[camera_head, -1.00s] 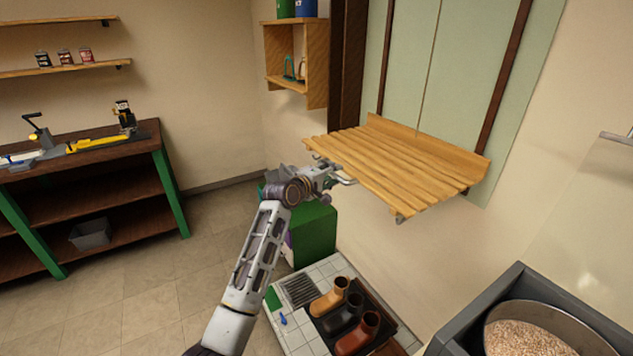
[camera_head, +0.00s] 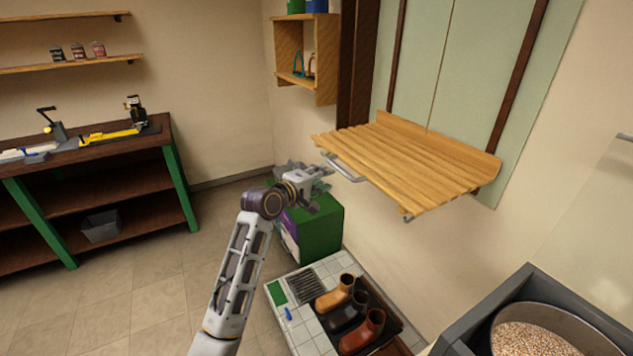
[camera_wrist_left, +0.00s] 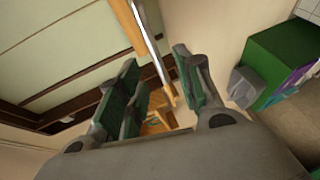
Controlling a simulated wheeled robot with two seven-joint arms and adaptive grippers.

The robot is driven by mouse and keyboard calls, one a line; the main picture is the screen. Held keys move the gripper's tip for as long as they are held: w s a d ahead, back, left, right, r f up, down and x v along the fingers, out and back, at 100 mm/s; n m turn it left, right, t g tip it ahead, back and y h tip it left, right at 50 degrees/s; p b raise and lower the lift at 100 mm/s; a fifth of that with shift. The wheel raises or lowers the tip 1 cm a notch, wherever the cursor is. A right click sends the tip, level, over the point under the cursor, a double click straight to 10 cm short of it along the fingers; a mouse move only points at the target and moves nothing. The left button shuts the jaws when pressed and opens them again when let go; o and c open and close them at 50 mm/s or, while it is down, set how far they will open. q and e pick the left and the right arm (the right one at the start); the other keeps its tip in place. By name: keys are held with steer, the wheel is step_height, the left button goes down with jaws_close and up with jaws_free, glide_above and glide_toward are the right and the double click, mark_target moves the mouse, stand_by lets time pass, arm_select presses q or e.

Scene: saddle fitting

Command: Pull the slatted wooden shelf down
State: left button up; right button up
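The slatted wooden shelf (camera_head: 410,165) sticks out level from the pale green wall panel. A grey metal handle (camera_head: 346,171) shows along its left front edge. My left gripper (camera_head: 324,178) is just left of the handle, at about the shelf's height. In the left wrist view its fingers (camera_wrist_left: 160,88) are spread apart. The handle's bar (camera_wrist_left: 150,42) and the wooden shelf edge (camera_wrist_left: 128,24) run toward the gap between the fingers. I see no grip on the bar; exact depth is hard to tell. My right gripper is not in view.
A green box (camera_head: 318,228) stands on the floor below my left gripper. Several boots (camera_head: 347,308) sit on a tiled platform under the shelf. A grey bin of pellets (camera_head: 545,340) is at lower right. A workbench (camera_head: 100,150) is at left. The floor between is clear.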

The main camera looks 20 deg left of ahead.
arm_select(q)
steer(key=shift+v, duration=1.2)
steer(key=shift+m, duration=0.3)
